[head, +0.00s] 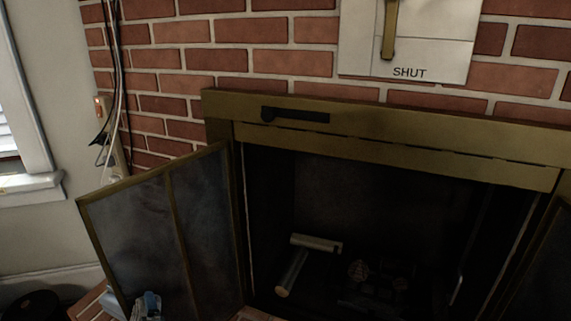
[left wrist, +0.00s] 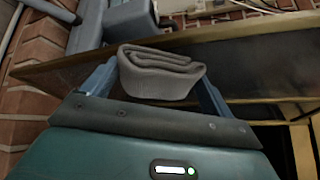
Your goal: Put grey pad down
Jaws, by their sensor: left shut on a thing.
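The grey pad (left wrist: 160,74) is a folded, soft-looking piece in the left wrist view. It sits between the two blue fingers of my left gripper (left wrist: 157,85), which is shut on it. Behind the pad are a brown edge and brickwork; I cannot tell whether the pad touches any surface. In the head view a small blue part, seemingly of my left gripper (head: 147,305), shows at the bottom edge, in front of the open fireplace door. The pad cannot be made out there. My right gripper is in neither view.
The fireplace (head: 380,140) has a brass frame and a dark opening with logs (head: 292,268) inside. Its left glass door (head: 160,220) stands open toward the left. A panel marked SHUT (head: 425,55) with a brass lever is on the brick wall (head: 270,62).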

